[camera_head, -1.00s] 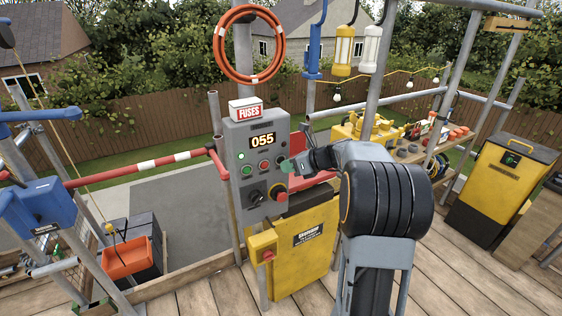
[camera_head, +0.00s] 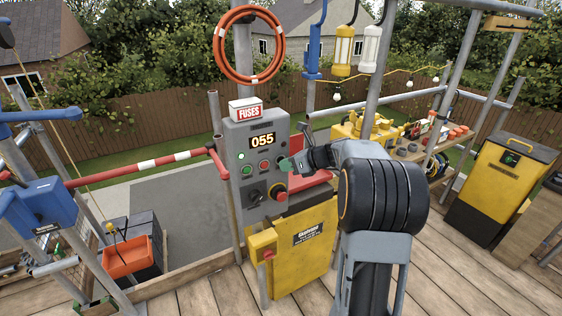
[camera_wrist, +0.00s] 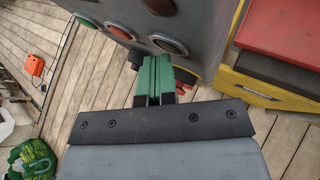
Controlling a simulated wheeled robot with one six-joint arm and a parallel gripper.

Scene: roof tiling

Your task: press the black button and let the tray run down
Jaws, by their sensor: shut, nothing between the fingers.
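The grey control box (camera_head: 238,136) shows "055" on its display, with a green button (camera_head: 247,170) and a red button (camera_head: 264,166) below it. My gripper (camera_head: 285,164) is shut and empty, its green tips close to the right end of this button row. They also show in the wrist view (camera_wrist: 153,82), just below a dark, ringed round button (camera_wrist: 168,43). I cannot tell for sure that this is the black button, or whether the tips touch it. An orange tray-like container (camera_head: 125,257) hangs on a rope at the lower left, beside dark boxes.
A red emergency stop (camera_head: 280,194) and a black rotary switch (camera_head: 256,197) sit below the buttons. A yellow cabinet (camera_head: 306,262) stands under the box. A red-white barrier (camera_head: 140,166) runs left. Wooden decking (camera_head: 456,270) is open at right.

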